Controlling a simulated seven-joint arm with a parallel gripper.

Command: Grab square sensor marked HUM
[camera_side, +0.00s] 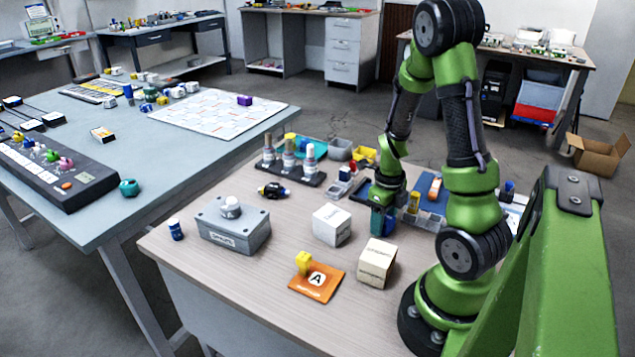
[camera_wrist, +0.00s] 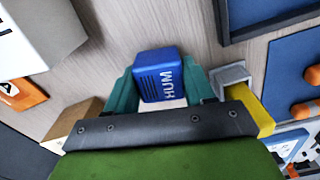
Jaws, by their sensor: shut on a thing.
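The blue square sensor marked HUM (camera_wrist: 157,76) sits between the teal fingers of my gripper (camera_wrist: 162,72) in the wrist view. A finger is against each side of it, and the white HUM lettering faces the camera. My gripper is shut on this sensor. In the side view my gripper (camera_side: 383,217) points down, low over the wooden table (camera_side: 190,267), behind the white boxes. The sensor is mostly hidden by the fingers there. I cannot tell whether it touches the table.
A white box (camera_side: 332,226) and a cream box (camera_side: 377,264) stand in front of my gripper. A yellow piece in a grey holder (camera_wrist: 231,76) is close at right in the wrist view, by a blue mat (camera_wrist: 292,72). An orange A card (camera_side: 316,283) lies nearer the front.

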